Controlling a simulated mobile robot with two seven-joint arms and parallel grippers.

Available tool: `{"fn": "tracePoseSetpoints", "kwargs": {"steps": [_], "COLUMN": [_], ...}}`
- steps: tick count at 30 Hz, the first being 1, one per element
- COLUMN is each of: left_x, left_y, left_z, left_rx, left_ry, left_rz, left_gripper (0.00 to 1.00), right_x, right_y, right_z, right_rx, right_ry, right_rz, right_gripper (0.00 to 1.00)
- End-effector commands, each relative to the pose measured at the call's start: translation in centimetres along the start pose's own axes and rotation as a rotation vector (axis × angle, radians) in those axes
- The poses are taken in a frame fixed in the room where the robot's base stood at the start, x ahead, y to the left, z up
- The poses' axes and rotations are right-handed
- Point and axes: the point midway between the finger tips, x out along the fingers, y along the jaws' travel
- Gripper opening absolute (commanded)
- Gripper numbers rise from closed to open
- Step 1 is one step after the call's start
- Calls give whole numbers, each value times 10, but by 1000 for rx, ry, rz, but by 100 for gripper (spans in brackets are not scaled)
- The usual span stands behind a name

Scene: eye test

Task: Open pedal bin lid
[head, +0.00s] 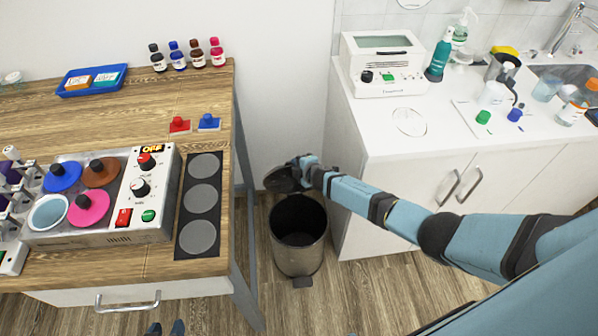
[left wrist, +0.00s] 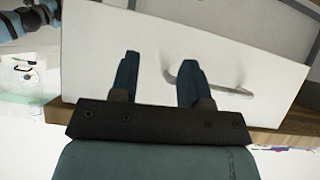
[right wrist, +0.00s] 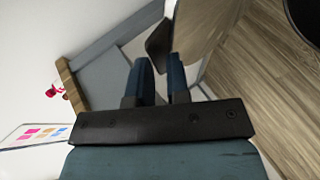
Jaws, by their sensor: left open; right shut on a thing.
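The pedal bin (head: 298,258) is a metal cylinder on the floor between the wooden table and the white cabinet. Its dark lid (head: 281,179) is raised at the back, and the dark inside of the bin shows. The pedal (head: 302,282) is at the front foot. My right gripper (head: 303,166) is at the lid's right edge, shut on it. In the right wrist view my right gripper (right wrist: 160,75) has its fingers close together at a dark piece, with the exact contact partly hidden. My left gripper (head: 165,328) is open and empty, low in front of the table drawer.
The wooden table (head: 120,105) stands left of the bin; its drawer handle (head: 127,302) faces my left gripper and shows in the left wrist view (left wrist: 210,88). The white cabinet (head: 375,200) stands close right of the bin. Floor in front of the bin is clear.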

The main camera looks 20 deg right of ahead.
Motion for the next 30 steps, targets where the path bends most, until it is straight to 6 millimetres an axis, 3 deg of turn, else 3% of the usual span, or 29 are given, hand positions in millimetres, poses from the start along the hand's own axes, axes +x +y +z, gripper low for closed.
{"fn": "tracePoseSetpoints", "kwargs": {"steps": [13, 14, 16, 25, 30], "left_x": [0, 0, 0, -1, -10], "left_y": [-1, 0, 0, 3, 4], "left_z": [1, 1, 1, -2, -15], "left_rx": [6, 6, 3, -6, 2], "left_ry": [-4, -4, -3, -1, 6], "left_rz": [2, 2, 2, 2, 0], "left_gripper": [43, 43, 43, 43, 43], "right_x": [2, 2, 2, 1, -10], "right_y": [2, 2, 1, 3, 24], "right_z": [1, 1, 1, 0, -3], "right_rx": [0, 0, 0, 0, -2], "right_ry": [0, 0, 0, 0, -1], "right_rz": [0, -1, -1, -1, 1], "right_gripper": [0, 17, 31, 31, 31]}}
